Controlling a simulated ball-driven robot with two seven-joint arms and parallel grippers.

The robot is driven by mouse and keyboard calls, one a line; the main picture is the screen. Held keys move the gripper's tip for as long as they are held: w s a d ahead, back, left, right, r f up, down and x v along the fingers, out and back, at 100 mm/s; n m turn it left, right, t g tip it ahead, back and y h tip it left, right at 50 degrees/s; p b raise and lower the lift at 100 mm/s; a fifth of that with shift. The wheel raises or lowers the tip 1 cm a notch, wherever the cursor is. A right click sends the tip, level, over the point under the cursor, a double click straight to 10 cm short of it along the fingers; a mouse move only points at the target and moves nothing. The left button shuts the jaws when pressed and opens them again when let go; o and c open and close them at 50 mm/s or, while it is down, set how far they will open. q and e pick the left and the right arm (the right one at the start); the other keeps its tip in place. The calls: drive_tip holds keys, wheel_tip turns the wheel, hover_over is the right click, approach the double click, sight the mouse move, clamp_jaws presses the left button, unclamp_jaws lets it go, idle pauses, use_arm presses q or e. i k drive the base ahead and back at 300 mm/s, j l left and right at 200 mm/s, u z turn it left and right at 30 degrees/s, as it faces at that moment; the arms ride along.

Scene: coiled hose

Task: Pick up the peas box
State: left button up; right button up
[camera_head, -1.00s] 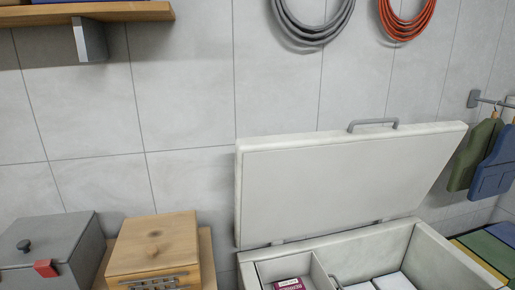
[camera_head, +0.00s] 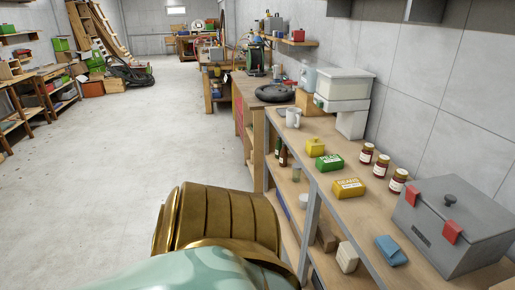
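The green peas box (camera_head: 330,163) lies on the top of a wooden shelf unit, right of centre. A yellow beans box (camera_head: 349,188) lies just in front of it, and a smaller yellow block (camera_head: 315,147) is just behind it. A gold and pale green part of my own body fills the bottom centre, left of the shelf unit. Neither of my grippers shows in the view.
Several red-brown jars (camera_head: 382,165) stand right of the boxes. A grey toolbox with red latches (camera_head: 457,228) and a blue cloth (camera_head: 391,250) are nearer. A white mug (camera_head: 293,117) stands behind. The floor (camera_head: 110,170) at left is open.

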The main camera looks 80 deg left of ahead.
sight(323, 163)
drive_tip(key=u, duration=2)
drive_tip(key=z, duration=0.25)
drive_tip(key=i+j+z, duration=0.6)
drive_tip(key=j+z, duration=0.25)
drive_tip(key=l, duration=0.1)
